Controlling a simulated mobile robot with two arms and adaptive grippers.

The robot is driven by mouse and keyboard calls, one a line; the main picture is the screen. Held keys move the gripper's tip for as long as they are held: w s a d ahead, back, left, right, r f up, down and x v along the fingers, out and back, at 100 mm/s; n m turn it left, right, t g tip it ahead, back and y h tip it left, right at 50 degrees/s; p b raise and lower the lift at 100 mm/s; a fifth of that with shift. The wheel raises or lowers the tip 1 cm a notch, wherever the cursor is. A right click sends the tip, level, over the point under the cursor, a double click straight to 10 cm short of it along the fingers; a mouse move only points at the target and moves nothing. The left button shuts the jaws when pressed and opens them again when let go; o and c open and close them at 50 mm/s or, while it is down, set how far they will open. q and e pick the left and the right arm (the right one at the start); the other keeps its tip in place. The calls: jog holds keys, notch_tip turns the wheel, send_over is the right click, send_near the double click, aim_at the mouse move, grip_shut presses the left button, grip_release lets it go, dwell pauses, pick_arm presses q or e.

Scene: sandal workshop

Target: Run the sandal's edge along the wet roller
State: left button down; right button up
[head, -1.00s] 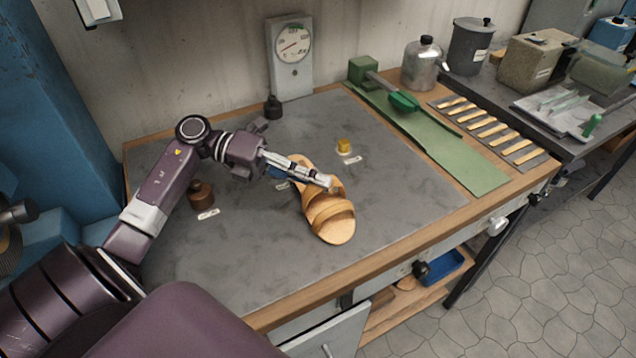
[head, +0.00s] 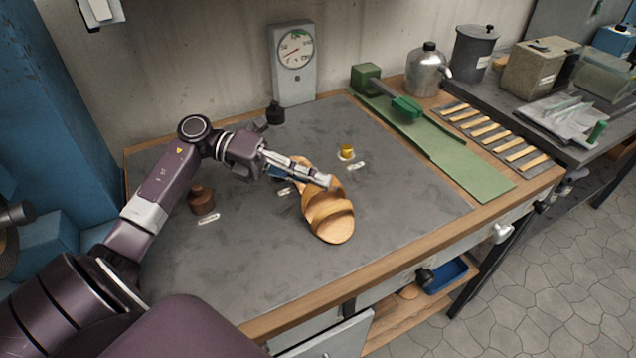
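A tan sandal (head: 330,218) with broad straps lies on the grey bench top, its strapped end toward the front edge. My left gripper (head: 322,180) reaches in from the left, with its fingertips over the sandal's middle, at its strap. The fingers look close together, but I cannot tell whether they grip the strap. I cannot make out a wet roller for certain. My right gripper is not in view.
A small yellow piece (head: 347,151), a brown bottle (head: 202,199) and a dark weight (head: 275,113) stand on the bench. A dial gauge (head: 293,62) is at the back. A green mat (head: 440,150) lies right. The front bench area is clear.

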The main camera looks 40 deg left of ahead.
pick_arm(q)
jog(key=shift+w+a, duration=0.2)
jog(key=shift+a, duration=0.15)
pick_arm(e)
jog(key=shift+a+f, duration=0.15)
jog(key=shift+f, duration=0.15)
pick_arm(q)
jog(key=shift+w+a+b, duration=0.15)
jog(key=shift+a+b, duration=0.1)
jog(key=shift+b, duration=0.2)
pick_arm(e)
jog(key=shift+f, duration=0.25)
pick_arm(q)
jog(key=shift+w+a+b, duration=0.2)
jog(key=shift+a+b, duration=0.1)
jog(key=shift+a, duration=0.05)
jog(key=shift+w+a, duration=0.1)
jog(key=shift+a, duration=0.1)
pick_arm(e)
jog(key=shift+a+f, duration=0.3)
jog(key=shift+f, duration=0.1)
pick_arm(q)
jog(key=shift+a+b, duration=0.1)
jog(key=shift+b, duration=0.2)
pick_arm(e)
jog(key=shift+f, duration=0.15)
